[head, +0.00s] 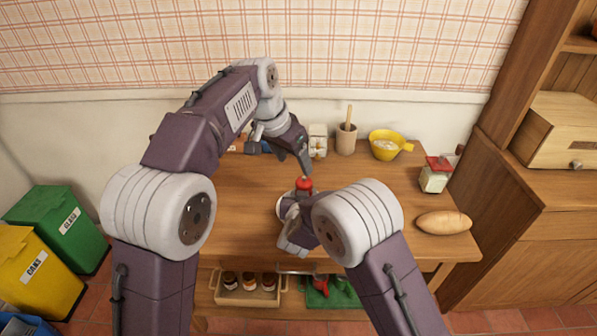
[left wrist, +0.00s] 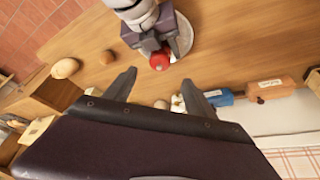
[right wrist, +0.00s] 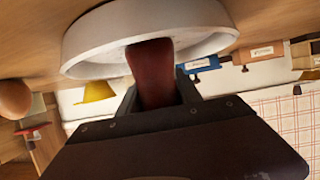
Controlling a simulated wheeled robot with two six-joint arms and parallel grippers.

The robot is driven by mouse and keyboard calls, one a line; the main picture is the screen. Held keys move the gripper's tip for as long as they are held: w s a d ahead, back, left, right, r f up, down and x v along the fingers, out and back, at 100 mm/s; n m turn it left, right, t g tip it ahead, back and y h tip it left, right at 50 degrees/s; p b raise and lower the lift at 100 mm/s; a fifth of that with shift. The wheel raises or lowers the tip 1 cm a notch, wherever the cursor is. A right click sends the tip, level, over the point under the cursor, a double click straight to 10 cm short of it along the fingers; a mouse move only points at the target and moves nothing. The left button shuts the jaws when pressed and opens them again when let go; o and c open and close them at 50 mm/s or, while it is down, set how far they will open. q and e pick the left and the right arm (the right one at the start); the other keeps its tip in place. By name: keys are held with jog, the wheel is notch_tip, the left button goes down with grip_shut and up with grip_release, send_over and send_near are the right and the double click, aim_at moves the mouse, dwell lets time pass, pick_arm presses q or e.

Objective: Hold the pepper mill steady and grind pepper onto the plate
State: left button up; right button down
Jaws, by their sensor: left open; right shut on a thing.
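The red pepper mill (head: 304,184) is upright over the table, its top showing just below my left gripper (head: 304,168). My right gripper (right wrist: 158,95) is shut on the mill's dark red body (right wrist: 152,68), which stands out between its fingers in the right wrist view. The white plate (right wrist: 90,42) is close beyond the mill there; in the head view my right arm mostly hides it. In the left wrist view the mill's red top (left wrist: 159,61) lies over the plate (left wrist: 184,36), beyond the open, empty fingers of my left gripper (left wrist: 158,88).
The table's left part is clear.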

aim_at(303, 181)
pick_arm(q)
jog(key=shift+s+a+r, duration=0.15)
jog(key=shift+s+r, duration=0.05)
jog(key=shift+r, duration=0.45)
jog(key=w+d+f+n, duration=0.1)
jog(key=f, duration=0.2)
jog(key=w+d+f+n+y, duration=0.1)
jog(key=f+n, duration=0.1)
jog(key=f, duration=0.2)
jog(key=w+d+f+n, duration=0.1)
jog(key=f, duration=0.3)
jog(key=shift+w+f+n+t+y, duration=0.1)
jog(key=shift+w+n+t+y, duration=0.15)
jog(key=shift+n+t+y, duration=0.05)
jog(key=shift+c, duration=0.2)
